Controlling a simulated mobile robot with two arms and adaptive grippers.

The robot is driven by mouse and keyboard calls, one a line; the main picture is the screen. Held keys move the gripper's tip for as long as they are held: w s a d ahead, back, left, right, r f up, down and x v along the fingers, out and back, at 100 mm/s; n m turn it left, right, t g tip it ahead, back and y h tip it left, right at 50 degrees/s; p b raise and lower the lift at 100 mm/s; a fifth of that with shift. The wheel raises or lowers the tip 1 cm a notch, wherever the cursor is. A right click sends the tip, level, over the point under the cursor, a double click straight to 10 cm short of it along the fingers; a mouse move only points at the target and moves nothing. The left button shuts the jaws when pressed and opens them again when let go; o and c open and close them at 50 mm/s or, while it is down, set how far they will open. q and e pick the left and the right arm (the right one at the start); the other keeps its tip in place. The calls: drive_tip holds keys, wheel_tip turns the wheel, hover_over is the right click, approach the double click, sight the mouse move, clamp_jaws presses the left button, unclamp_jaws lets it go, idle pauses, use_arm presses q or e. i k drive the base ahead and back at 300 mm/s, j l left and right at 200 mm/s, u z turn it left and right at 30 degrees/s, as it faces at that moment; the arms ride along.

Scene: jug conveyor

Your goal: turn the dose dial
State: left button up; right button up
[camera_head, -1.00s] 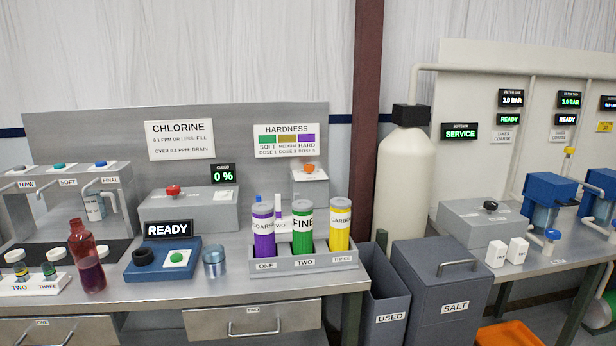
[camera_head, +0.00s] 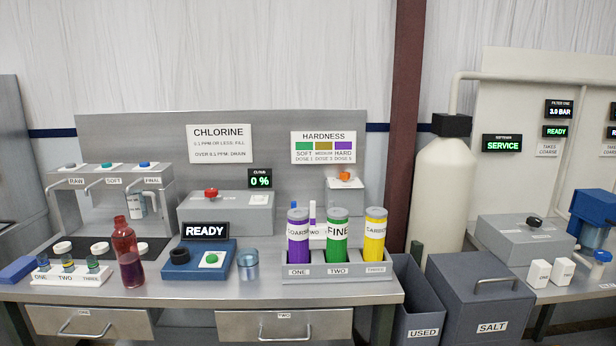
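No label I can read marks a dose dial. An orange knob (camera_head: 344,176) sits on a small grey unit behind the filter cartridges. A black knob (camera_head: 534,221) sits on a grey box (camera_head: 527,241) at the right, beside the cream softener tank (camera_head: 441,192). A red knob (camera_head: 211,194) sits on the grey box below the chlorine sign. The hardness sign (camera_head: 323,147) pairs soft, medium and hard with dose numbers and green, ochre and purple patches; the numbers are small. Neither of my grippers is in view.
Purple, green and yellow cartridges stand in a grey rack (camera_head: 335,269). A red bottle (camera_head: 129,255), a blue READY unit (camera_head: 197,262) and a clear cup (camera_head: 248,265) stand on the left bench. The salt bin (camera_head: 481,294) stands between the benches.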

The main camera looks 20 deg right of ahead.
sight(345, 176)
drive_tip(key=i+z, duration=0.1)
drive_tip(key=z, duration=0.7)
